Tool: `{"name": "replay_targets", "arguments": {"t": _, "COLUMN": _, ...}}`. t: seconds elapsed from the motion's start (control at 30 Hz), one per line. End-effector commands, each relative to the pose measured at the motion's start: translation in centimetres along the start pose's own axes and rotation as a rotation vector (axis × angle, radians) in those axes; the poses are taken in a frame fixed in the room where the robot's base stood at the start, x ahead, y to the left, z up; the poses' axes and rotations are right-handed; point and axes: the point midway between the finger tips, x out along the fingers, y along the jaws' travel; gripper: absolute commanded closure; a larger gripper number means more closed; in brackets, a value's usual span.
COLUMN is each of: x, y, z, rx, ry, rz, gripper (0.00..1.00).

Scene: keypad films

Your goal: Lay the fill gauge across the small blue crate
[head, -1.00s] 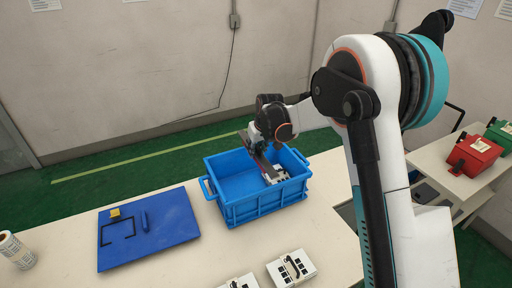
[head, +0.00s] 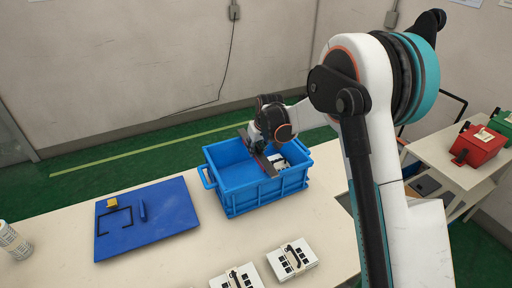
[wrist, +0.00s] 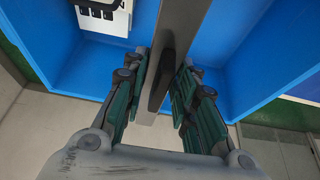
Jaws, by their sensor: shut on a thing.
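The small blue crate (head: 250,200) stands on the pale table in the head view. Its inside walls show in the wrist view (wrist: 235,50). My gripper (wrist: 165,78) is shut on the fill gauge, a flat grey bar (wrist: 183,25) with a dark grip piece between the fingers. In the head view the gauge (head: 262,158) slants over the crate's opening. I cannot tell whether it touches the rims. A white keypad pack (head: 282,162) lies inside the crate, partly hidden by the gauge in the head view; it also shows in the wrist view (wrist: 103,16).
A blue board (head: 160,225) with a black outline, a yellow block (head: 112,203) and a small blue piece lies to the left. White keypad packs (head: 293,259) lie in front. A labelled roll (head: 10,241) stands far left. Red (head: 474,147) and green boxes (head: 503,122) sit on a side table.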

Motion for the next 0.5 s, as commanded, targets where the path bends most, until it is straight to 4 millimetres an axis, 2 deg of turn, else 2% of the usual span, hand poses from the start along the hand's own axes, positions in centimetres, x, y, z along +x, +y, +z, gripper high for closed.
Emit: {"name": "replay_targets", "arguments": {"t": 0.5, "x": 0.54, "y": 0.0, "z": 0.23, "rx": 0.0, "ry": 0.0, "rz": 0.0, "gripper": 1.0}}
